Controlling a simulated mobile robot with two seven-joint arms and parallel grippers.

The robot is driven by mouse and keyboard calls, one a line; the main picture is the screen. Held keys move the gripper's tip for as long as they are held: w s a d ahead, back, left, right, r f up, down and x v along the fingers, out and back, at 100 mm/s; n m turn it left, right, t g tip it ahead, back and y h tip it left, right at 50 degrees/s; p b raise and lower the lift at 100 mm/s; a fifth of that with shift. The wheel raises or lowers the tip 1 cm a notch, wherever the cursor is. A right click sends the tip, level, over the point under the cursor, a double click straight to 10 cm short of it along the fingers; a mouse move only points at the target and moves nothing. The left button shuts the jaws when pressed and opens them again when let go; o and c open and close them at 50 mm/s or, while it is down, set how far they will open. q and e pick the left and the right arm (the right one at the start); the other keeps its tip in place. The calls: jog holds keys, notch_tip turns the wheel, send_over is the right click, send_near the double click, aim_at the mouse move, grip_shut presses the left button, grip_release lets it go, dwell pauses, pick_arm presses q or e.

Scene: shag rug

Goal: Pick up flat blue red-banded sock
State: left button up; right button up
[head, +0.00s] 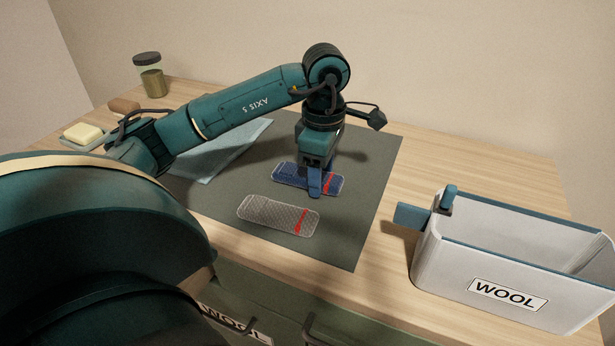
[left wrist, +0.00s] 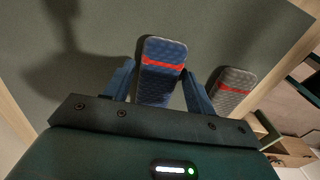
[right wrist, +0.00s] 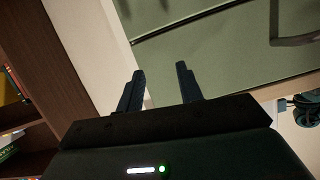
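The flat blue sock (head: 290,174) with a red band lies on the dark mat, partly hidden behind my left gripper in the head view. My left gripper (head: 315,190) points down over it near its red band. In the left wrist view the blue sock (left wrist: 163,62) lies between the two spread fingers of the left gripper (left wrist: 158,82), with a finger along each side; whether they touch it I cannot tell. A grey red-banded sock (head: 277,214) lies nearer the front, beside the blue one. My right gripper (right wrist: 160,80) is open and empty, facing the green cabinet front.
A white WOOL bin (head: 480,270) stands at the right, with a blue clip on its rim. A light blue cloth (head: 225,150), a soap on a dish (head: 82,133) and a jar (head: 150,78) are at the left. The dark mat (head: 368,165) is bare on the right.

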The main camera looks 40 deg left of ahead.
pick_arm(q)
jog(key=c, duration=0.7)
